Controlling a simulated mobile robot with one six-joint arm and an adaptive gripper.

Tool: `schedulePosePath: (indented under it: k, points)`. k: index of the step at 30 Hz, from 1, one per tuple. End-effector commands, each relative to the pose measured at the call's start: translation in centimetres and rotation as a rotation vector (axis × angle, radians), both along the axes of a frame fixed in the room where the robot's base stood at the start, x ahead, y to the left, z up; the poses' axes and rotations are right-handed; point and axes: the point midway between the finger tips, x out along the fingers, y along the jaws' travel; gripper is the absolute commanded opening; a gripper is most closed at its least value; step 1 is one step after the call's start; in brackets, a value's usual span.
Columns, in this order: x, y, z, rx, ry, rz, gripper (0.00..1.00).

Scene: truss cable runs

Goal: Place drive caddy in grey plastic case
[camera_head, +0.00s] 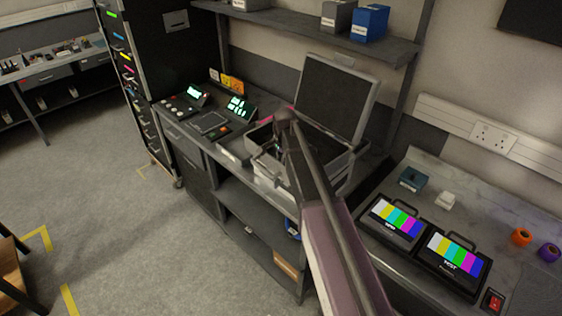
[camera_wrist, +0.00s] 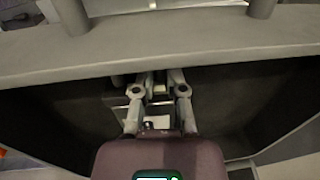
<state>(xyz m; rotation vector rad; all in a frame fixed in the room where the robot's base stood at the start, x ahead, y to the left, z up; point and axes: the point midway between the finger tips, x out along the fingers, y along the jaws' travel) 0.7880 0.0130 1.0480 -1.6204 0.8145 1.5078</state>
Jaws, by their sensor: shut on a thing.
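The grey plastic case (camera_head: 354,163) stands on the bench with its dark-lined lid (camera_head: 338,98) raised at the back. My arm reaches across it, and my gripper (camera_head: 279,146) is over the left part of its opening. In the wrist view my gripper (camera_wrist: 157,84) points into the dark interior, with the pale grey case rim (camera_wrist: 230,45) running across beyond it. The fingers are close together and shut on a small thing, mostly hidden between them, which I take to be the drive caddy. Its exact outline and whether it touches the case floor cannot be told.
Left of the case are a control panel (camera_head: 212,124) and a small lit screen (camera_head: 238,107). Two colour-bar monitors (camera_head: 398,222) (camera_head: 452,262) stand on the right bench. A shelf (camera_head: 300,28) with a blue box (camera_head: 369,23) hangs above the lid.

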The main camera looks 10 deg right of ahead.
Motion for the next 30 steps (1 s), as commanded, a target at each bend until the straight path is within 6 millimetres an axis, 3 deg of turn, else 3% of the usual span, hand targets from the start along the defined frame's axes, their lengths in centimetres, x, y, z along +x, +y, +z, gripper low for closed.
schedulePosePath:
  k: [8, 9, 12, 13, 30]
  points:
    - [0.02, 0.01, -0.08, 0.000, 0.000, 0.000, 0.00]
    - [0.00, 0.02, -0.13, 0.000, 0.000, 0.000, 0.19]
    - [0.00, 0.03, -0.06, 0.000, 0.000, 0.000, 0.49]
    - [0.00, 0.03, -0.06, 0.000, 0.000, 0.000, 0.50]
    - [-0.03, 0.01, 0.47, 0.000, 0.000, 0.000, 0.50]
